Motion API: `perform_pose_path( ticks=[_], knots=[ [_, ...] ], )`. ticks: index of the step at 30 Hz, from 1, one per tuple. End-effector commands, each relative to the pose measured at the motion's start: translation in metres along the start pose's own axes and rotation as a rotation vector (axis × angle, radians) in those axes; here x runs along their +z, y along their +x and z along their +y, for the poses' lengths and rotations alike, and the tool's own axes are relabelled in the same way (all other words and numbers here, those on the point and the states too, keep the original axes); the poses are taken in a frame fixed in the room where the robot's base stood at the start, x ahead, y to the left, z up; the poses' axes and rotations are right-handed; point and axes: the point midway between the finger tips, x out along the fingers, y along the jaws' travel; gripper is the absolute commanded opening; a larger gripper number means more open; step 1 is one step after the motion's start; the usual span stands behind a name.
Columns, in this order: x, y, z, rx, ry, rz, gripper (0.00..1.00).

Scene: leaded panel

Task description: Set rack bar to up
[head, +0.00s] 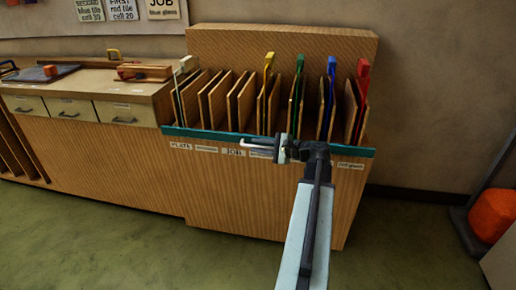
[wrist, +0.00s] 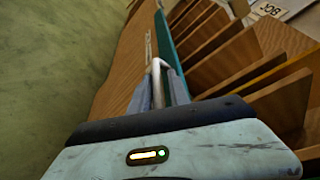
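The rack bar (head: 205,134) is a long teal bar running across the front of the wooden rack, low in front of the slots. It also shows in the wrist view (wrist: 165,40). A pale metal handle (wrist: 157,66) stands out from its front. My gripper (head: 277,148) is at the middle of the bar, pointing left along it. In the wrist view its two grey fingers lie on either side of the handle and appear closed on it. The near part of the handle is partly hidden by the fingers.
Wooden boards and glass sheets with coloured clips, such as the blue clip (head: 331,66), stand upright in the rack (head: 285,45). A workbench (head: 90,90) with drawers adjoins at left. An orange object (head: 492,213) stands at right. The green floor is clear in front.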

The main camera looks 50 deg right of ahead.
Motion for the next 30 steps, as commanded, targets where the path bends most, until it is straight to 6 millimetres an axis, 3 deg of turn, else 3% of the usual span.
perform_pose_path(
  ticks=[8,21,30],
  knots=[
    [0.000,-0.004,0.000,0.002,0.000,0.003,0.22],
    [0.000,-0.076,0.000,0.001,0.000,0.002,0.22],
    [0.000,-0.080,0.001,0.002,0.000,0.001,0.22]
  ],
)
